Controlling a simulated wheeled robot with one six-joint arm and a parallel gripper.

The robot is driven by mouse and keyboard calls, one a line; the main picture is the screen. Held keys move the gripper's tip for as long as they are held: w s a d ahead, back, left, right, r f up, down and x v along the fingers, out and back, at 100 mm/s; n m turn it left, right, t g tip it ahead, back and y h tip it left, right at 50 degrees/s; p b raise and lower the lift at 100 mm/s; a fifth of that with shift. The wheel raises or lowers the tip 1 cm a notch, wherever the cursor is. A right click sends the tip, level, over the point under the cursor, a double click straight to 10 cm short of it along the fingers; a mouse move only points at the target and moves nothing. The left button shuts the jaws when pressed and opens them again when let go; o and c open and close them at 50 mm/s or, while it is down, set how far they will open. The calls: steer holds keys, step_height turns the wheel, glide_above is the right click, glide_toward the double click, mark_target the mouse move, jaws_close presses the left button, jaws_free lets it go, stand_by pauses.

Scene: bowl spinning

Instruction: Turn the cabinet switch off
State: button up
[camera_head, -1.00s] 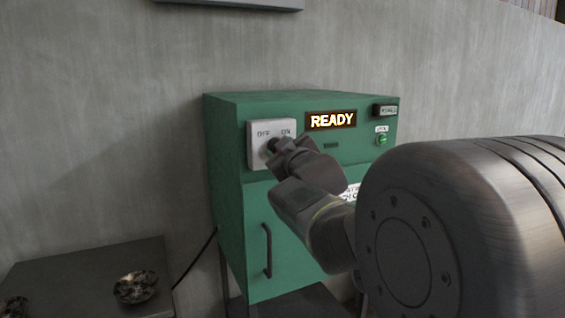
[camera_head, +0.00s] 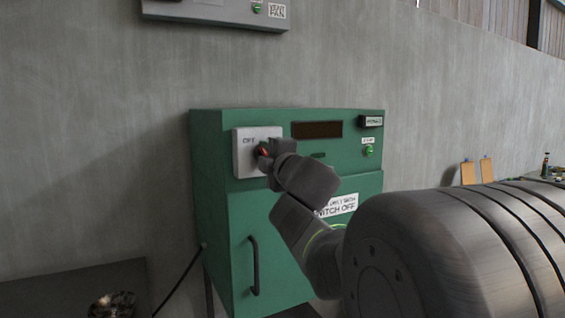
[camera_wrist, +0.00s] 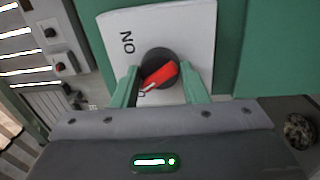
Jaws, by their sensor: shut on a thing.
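The switch is a black round knob with a red handle (camera_wrist: 160,76) on a white plate (camera_wrist: 190,22). In the head view the plate (camera_head: 241,160) sits at the upper left of the green cabinet (camera_head: 215,200). My gripper (camera_wrist: 161,70) has a finger on each side of the knob and is shut on it. In the wrist view the red handle's white-marked end points down-left to a partly hidden label; "ON" is clear above. In the head view my gripper (camera_head: 268,155) covers the "ON" side; "OFF" is readable. The cabinet's display (camera_head: 317,130) is dark.
A green button (camera_head: 369,151) and a small labelled box (camera_head: 371,121) are on the cabinet's right. A door handle (camera_head: 254,265) sticks out below the switch. A dark table (camera_head: 60,290) with a metallic bowl (camera_head: 112,304) stands at lower left.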

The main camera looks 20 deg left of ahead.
steer(key=shift+f+n+b, duration=0.2)
steer(key=shift+n+b, duration=0.2)
steer(key=shift+n, duration=0.9)
steer(key=shift+n+g, duration=0.3)
steer(key=o, duration=0.9)
steer(key=shift+o, duration=0.2)
steer(key=shift+r, duration=0.1)
steer(key=p+v, duration=0.1)
steer(key=v, duration=1.2)
steer(key=shift+s+d+f, duration=0.2)
steer(key=shift+d+f, duration=0.1)
steer(key=shift+w+a, duration=0.1)
